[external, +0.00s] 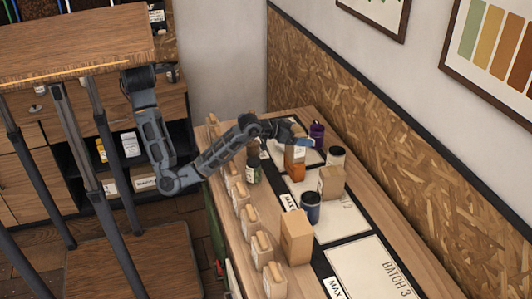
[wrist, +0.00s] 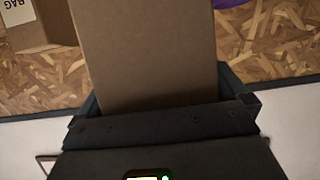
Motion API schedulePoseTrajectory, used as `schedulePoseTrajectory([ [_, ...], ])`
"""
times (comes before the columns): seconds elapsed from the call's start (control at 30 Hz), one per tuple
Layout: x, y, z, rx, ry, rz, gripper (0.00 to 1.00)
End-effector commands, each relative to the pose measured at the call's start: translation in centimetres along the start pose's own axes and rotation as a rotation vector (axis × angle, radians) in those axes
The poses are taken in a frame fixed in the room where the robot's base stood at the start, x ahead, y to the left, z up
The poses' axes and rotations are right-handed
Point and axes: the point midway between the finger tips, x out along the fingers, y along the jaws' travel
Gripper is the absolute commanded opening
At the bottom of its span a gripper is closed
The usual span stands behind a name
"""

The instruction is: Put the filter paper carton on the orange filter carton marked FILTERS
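The filter paper carton is a plain brown box (wrist: 145,50) that fills the space between my fingers in the wrist view. In the external view the brown carton (external: 298,156) shows just below my gripper (external: 292,139). My gripper is shut on it. The orange filter carton (external: 296,172) shows directly beneath the brown carton, on the bench. The two look stacked, but I cannot tell whether they touch. The FILTERS marking is too small to read, and the orange carton does not show in the wrist view.
A purple container (external: 317,131) stands behind my gripper, with a dark jar (external: 336,156) and a brown bag (external: 331,182) to the right. A blue cup (external: 310,207) and a tan box (external: 296,237) are nearer.

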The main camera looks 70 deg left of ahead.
Motion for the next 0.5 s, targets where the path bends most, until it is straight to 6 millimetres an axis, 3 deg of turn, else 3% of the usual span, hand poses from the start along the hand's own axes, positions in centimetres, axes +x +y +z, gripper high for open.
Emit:
schedulePoseTrajectory([
  [0.17,-0.8,0.1,-0.1,0.002,0.002,0.002,1.0],
  [0.5,-7.5,0.1,-0.1,0.001,0.004,0.003,1.0],
])
